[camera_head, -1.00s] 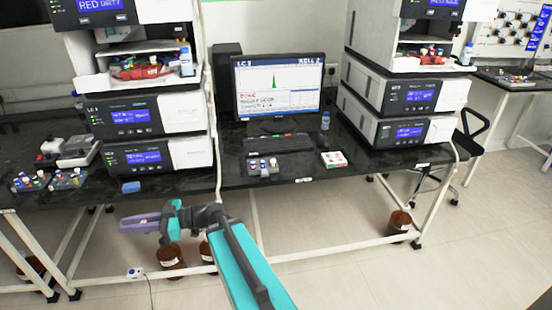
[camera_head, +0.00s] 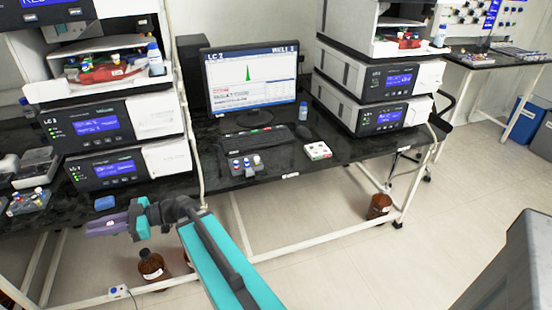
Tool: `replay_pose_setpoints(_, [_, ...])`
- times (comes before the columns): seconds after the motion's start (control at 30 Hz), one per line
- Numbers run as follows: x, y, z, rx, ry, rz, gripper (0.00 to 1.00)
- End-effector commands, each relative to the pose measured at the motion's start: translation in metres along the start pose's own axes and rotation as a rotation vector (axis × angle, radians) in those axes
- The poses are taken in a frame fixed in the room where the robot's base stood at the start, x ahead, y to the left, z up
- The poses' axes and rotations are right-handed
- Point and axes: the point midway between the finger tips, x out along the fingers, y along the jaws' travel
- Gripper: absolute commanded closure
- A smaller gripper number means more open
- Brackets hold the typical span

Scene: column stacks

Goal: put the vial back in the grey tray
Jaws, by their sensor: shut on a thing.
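My gripper (camera_head: 103,226), with purple fingers, is at the left, in front of the bench's front edge and below the blue block. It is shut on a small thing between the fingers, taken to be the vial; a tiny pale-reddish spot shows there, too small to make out. A small grey tray (camera_head: 247,172) with several white- and blue-capped vials stands on the black bench in front of the keyboard, to the right of my gripper. Another grey rack (camera_head: 30,205) with several coloured-cap vials stands at the far left.
The black bench (camera_head: 215,184) holds a monitor (camera_head: 252,85), a keyboard (camera_head: 256,138), a white box (camera_head: 317,151), a blue block (camera_head: 104,203) and stacked instruments. Brown bottles (camera_head: 152,265) stand on the floor below. A large grey object (camera_head: 510,265) fills the lower right corner.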

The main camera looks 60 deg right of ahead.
Motion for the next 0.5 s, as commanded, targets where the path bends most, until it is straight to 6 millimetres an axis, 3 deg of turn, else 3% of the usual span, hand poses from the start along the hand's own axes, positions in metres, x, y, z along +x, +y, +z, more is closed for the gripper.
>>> replay_pose_setpoints(0.27, [0.000,0.002,-0.001,-0.001,0.002,0.011,1.00])
replay_pose_setpoints(0.5, [-0.038,0.036,-0.002,-0.006,0.010,0.131,1.00])
